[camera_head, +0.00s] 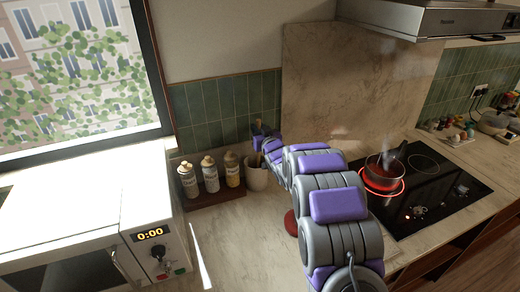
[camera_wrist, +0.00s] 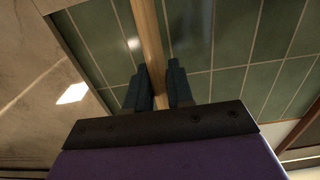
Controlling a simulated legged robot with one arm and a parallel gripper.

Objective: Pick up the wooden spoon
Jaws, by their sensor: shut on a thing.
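The wooden spoon (camera_wrist: 152,48) shows in the wrist view as a light brown handle running up from between the two dark fingers. My gripper (camera_wrist: 162,82) is shut on this handle. The spoon's end runs out of the top of the wrist view, so its far part is hidden there. In the head view my arm reaches toward the tiled back wall, and my gripper (camera_head: 259,131) is above a pale utensil crock (camera_head: 256,178). The spoon is too small and covered to make out clearly in the head view.
Several bottles (camera_head: 210,174) stand on a wooden tray left of the crock. A microwave (camera_head: 95,255) stands at the left. A steaming pot (camera_head: 378,172) sits on a glowing red ring of the black hob (camera_head: 440,205) at the right. A range hood (camera_head: 430,20) hangs above.

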